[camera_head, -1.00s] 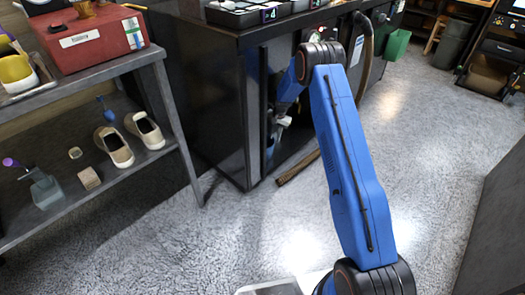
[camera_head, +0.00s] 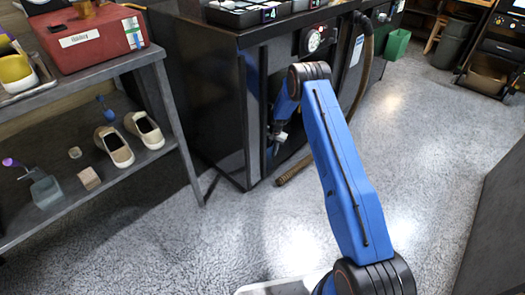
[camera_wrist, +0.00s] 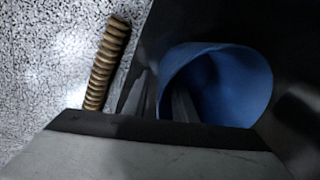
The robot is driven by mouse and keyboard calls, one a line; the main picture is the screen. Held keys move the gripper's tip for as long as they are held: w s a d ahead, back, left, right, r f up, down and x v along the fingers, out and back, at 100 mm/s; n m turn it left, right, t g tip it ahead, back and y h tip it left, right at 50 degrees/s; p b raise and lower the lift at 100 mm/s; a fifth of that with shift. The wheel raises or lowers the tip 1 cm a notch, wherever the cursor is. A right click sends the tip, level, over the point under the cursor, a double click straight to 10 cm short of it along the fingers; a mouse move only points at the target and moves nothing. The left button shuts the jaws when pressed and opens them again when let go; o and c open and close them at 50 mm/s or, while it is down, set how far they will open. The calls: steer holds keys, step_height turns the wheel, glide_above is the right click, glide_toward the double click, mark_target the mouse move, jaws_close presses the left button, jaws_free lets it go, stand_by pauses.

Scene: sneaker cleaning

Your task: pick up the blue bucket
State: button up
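The blue bucket (camera_wrist: 238,85) shows in the wrist view with its round mouth facing the camera, inside a dark recess. My gripper (camera_wrist: 163,100) is at the bucket's left rim. One dark finger appears to lie outside the wall and one inside the mouth, with a gap between them, so it looks open. I cannot tell whether either finger touches the wall. In the head view my gripper (camera_head: 277,140) reaches into the opening of the dark cabinet, and the bucket is hidden there.
A ribbed brown hose (camera_wrist: 108,62) lies on the floor beside the cabinet (camera_head: 215,100). A shelf (camera_head: 95,195) with shoes stands at left, with a red toolbox (camera_head: 95,40) on top. A green bin (camera_head: 397,44) stands at the back.

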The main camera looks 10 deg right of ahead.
steer(key=shift+f, duration=0.15)
jaws_close()
